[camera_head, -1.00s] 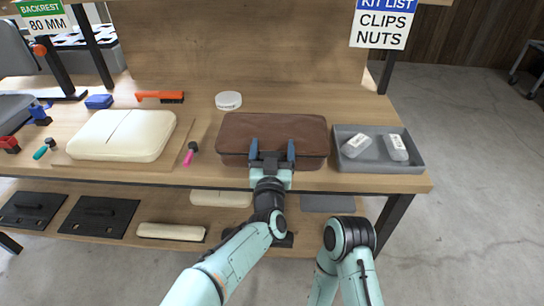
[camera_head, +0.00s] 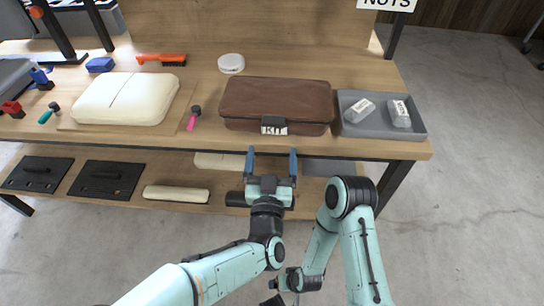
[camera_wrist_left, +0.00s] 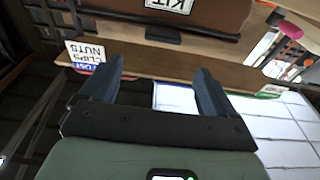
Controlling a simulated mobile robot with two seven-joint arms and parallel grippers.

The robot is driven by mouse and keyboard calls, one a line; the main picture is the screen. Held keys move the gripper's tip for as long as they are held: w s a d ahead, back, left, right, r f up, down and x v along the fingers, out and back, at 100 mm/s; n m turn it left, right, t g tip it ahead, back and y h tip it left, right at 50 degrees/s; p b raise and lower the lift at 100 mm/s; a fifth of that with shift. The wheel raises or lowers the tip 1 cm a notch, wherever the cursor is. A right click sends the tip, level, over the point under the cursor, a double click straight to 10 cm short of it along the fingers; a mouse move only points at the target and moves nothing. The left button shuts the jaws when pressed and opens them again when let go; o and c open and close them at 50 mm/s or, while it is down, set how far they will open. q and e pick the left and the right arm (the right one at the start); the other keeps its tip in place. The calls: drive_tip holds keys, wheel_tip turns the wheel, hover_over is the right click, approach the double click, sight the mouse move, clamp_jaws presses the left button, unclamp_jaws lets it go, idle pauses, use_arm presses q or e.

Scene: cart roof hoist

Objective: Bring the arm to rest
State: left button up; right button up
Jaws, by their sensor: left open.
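My left gripper (camera_head: 272,164) is open and empty in the head view. It is apart from the brown kit case (camera_head: 277,103), in front of the bench edge and below the case's front. The case is closed on the bench top, with a dark latch and a KIT label on its front. In the left wrist view the gripper's two blue fingers (camera_wrist_left: 158,85) are spread with nothing between them, and the case (camera_wrist_left: 210,14) shows at the top. My right arm is folded at the lower right of the head view; its gripper cannot be made out clearly.
A grey tray (camera_head: 377,132) with two small clear packs stands right of the case. A cream cushion (camera_head: 128,99), a pink-handled tool (camera_head: 191,124), an orange brush (camera_head: 161,58) and a white round tin (camera_head: 231,63) are on the bench. Black plates (camera_head: 110,180) lie on the lower shelf.

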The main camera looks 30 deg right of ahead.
idle(0.5)
